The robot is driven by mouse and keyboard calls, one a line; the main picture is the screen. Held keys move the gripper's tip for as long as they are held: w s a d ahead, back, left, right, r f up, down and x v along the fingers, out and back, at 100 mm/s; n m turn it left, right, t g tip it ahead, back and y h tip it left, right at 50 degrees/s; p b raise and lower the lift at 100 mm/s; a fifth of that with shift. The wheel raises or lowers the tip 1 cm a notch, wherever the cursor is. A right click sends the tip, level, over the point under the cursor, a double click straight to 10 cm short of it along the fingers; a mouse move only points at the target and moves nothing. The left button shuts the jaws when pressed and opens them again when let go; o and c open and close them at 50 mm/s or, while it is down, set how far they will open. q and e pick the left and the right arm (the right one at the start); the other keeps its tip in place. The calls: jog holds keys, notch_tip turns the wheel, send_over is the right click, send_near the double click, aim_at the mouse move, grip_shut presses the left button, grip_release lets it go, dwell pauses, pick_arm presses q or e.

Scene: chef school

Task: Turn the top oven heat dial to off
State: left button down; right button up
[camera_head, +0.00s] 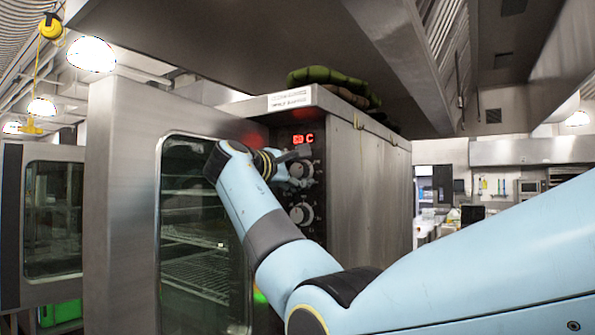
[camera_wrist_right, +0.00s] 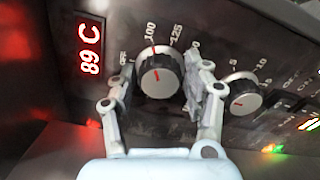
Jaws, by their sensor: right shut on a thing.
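The top heat dial (camera_head: 301,170) is a round knob with a silver face on the oven's dark control panel. It also shows in the right wrist view (camera_wrist_right: 159,77), with its red mark pointing up near the printed 100. My right gripper (camera_head: 299,167) is shut on this dial. In the wrist view one finger is on each side of the dial's rim. A lower dial (camera_head: 301,213) sits below it, clear of the fingers, and also shows in the wrist view (camera_wrist_right: 243,94). My left gripper is not in view.
A red display (camera_head: 303,139) ending in C is above the top dial. The oven's glass door (camera_head: 195,235) stands left of the panel. A folded green cloth (camera_head: 325,77) lies on the oven. Its steel side (camera_head: 370,180) extends right; my right arm crosses the foreground.

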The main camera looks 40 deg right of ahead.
jog(key=n, duration=0.6)
jog(key=shift+f, duration=0.1)
jog(key=n, duration=0.5)
jog(key=shift+f+n, duration=0.1)
jog(key=shift+n, duration=0.3)
jog(key=o, duration=1)
jog(key=shift+a, duration=0.1)
jog(key=v, duration=0.7)
jog(key=shift+a, duration=0.2)
